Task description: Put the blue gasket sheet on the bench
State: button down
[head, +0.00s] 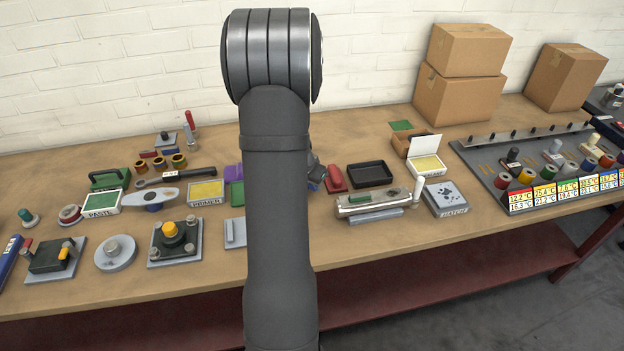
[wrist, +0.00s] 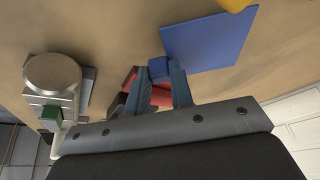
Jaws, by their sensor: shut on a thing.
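The blue gasket sheet (wrist: 208,42) shows in the wrist view as a flat blue square just beyond my fingertips, with a small blue block at its near corner. My gripper (wrist: 158,76) is shut on that blue block, one finger on each side. I cannot tell whether the sheet touches the bench (wrist: 110,30) or is a little above it. In the head view my arm hides the gripper and most of the sheet; only a bit of blue shows at the arm's right edge. The bench (head: 400,250) is a long tan top.
A red object (head: 335,178) and a black tray (head: 370,174) lie right of my arm. A grey fixture (head: 378,210) stands in front of them. Labelled boxes and fittings crowd the left. Cardboard boxes (head: 458,100) stand at the back. Bare bench shows at the back middle.

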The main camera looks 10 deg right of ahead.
jog(key=shift+f, duration=0.15)
jog(key=shift+f, duration=0.6)
jog(key=shift+f, duration=0.25)
dwell(0.4)
jog(key=c, duration=1.2)
grip_release()
jog(key=c, duration=0.4)
jog(key=shift+v, duration=7.5)
